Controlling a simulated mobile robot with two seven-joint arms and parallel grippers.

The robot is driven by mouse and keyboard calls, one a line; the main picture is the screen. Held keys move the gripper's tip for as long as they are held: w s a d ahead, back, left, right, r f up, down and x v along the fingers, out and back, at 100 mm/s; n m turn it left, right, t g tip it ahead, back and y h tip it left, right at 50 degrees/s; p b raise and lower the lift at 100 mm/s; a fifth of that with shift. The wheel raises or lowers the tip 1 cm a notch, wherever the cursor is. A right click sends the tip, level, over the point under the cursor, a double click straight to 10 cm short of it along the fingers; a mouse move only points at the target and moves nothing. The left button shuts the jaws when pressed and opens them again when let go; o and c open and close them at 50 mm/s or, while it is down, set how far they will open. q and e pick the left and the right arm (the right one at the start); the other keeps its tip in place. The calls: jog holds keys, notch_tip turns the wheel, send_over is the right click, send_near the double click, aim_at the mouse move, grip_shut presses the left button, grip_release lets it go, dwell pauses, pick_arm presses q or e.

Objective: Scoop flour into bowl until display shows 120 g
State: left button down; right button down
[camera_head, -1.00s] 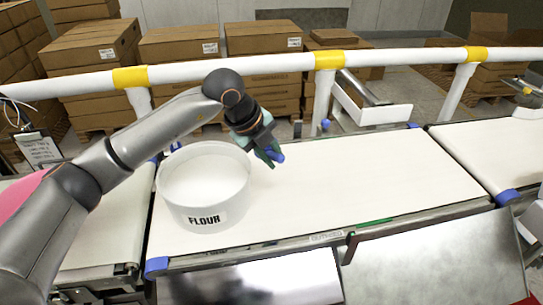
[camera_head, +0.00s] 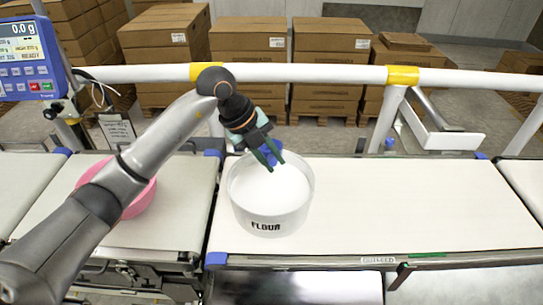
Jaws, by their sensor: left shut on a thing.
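The white flour tub (camera_head: 272,205), labelled FLOUR, stands on the middle belt and holds white flour. The pink bowl (camera_head: 146,198) stands on the belt section to the left, partly hidden behind my left arm. The display (camera_head: 28,50) at the top left reads 0.0 g. My left gripper (camera_head: 272,160) is over the far side of the tub. It is shut on a blue object (camera_head: 267,147), probably the scoop's handle; the rest of it is hard to make out. My right gripper is not in view.
A white rail (camera_head: 310,73) with yellow bands runs behind the belts. Cardboard boxes (camera_head: 248,38) are stacked beyond it. The middle belt (camera_head: 400,205) is clear to the right of the tub. A clipboard sheet (camera_head: 117,130) hangs behind the left belt.

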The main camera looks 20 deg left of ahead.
pick_arm(q)
jog(key=shift+f+b, duration=4.2)
jog(key=shift+f, duration=2.25)
jog(key=shift+r, duration=0.1)
jog(key=shift+r+p, duration=4.9)
jog(key=shift+r, duration=1.05)
jog(key=shift+f, duration=0.1)
